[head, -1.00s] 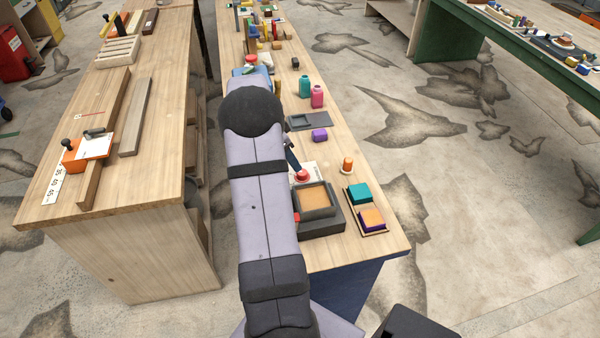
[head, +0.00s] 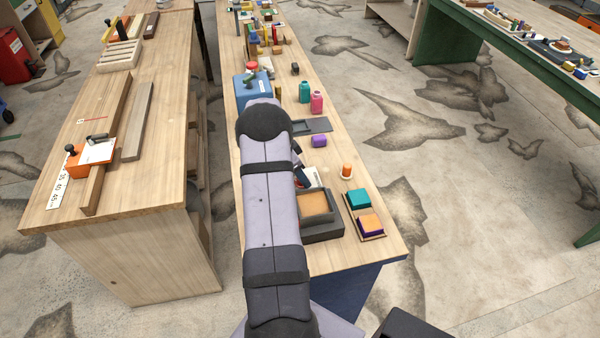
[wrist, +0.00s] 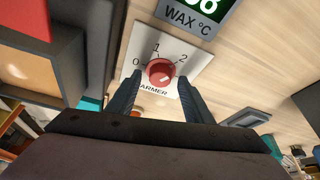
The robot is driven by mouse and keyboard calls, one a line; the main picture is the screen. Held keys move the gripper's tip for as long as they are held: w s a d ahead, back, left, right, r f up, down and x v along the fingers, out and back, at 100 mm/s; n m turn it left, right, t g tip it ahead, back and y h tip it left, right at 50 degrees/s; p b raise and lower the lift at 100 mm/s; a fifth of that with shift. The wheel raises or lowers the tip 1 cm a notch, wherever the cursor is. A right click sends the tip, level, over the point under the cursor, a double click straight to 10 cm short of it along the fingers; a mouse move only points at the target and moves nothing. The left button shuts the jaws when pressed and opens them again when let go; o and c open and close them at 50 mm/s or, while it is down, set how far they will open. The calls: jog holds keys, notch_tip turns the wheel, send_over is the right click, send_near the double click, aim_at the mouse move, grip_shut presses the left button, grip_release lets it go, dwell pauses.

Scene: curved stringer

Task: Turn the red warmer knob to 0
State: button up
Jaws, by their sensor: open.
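The red warmer knob (wrist: 161,73) sits on a white plate (wrist: 143,52) marked 0 at left, 1 at top and 2 at right. Its pointing direction is too small to tell surely. My gripper (wrist: 158,80) is open, with one dark finger on each side of the knob's lower part in the wrist view. I cannot tell whether either finger touches the knob. In the head view my arm hides the knob, and only part of the white plate (head: 312,174) shows.
A green-lit display labelled WAX °C (wrist: 198,12) is beside the plate. The dark wax warmer (head: 322,228) with an amber square basin stands in front.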

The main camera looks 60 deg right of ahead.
jog(key=shift+f, duration=0.15)
jog(key=c, duration=1)
